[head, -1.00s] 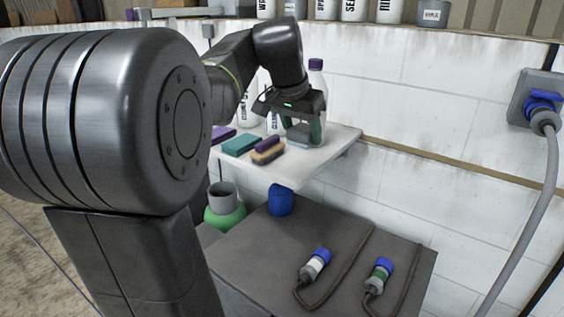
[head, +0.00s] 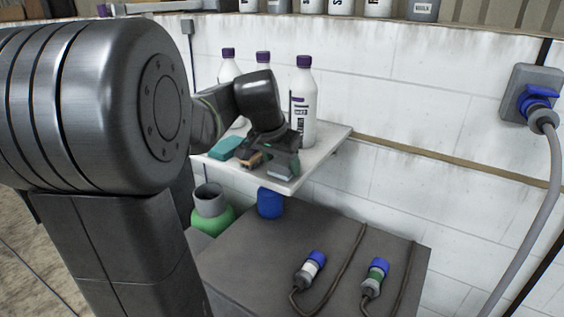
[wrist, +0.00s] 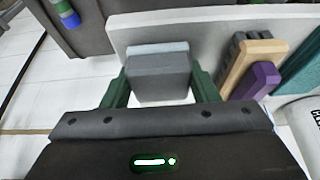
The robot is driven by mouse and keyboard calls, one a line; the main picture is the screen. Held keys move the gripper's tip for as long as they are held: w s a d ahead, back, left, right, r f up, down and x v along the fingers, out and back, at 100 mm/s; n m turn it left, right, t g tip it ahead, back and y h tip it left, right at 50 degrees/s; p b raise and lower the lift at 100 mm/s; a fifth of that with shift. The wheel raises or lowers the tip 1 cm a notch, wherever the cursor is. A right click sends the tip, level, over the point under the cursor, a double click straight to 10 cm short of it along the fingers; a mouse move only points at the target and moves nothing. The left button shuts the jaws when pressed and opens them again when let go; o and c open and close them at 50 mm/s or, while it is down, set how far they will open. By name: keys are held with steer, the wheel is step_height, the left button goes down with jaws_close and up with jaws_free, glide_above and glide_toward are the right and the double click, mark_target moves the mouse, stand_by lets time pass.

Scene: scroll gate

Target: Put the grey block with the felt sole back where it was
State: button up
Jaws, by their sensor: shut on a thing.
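The grey block (wrist: 158,78) is between the two green fingers of my gripper (wrist: 150,90), which is shut on it. A paler strip, perhaps the felt sole, shows along the block's far edge in the wrist view. In the head view my gripper (head: 275,164) is over the front part of the white shelf (head: 325,150), and the block (head: 284,173) shows at its front side, near the shelf's edge. I cannot tell whether the block touches the shelf.
A wooden brush (wrist: 262,50), a purple piece (wrist: 256,80) and a teal block (head: 222,147) lie beside my gripper. Purple-capped bottles (head: 304,100) stand behind on the shelf. Below are a blue item (head: 270,203) and a grey surface (head: 240,255) with cable connectors (head: 310,268).

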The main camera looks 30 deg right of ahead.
steer(key=shift+f, duration=0.2)
steer(key=o, duration=1)
steer(key=shift+r, duration=0.1)
steer(key=shift+r, duration=0.25)
steer(key=b+v, duration=0.1)
steer(key=v, duration=1)
steer(key=shift+s+a+r, duration=0.15)
steer(key=shift+a+r, duration=0.05)
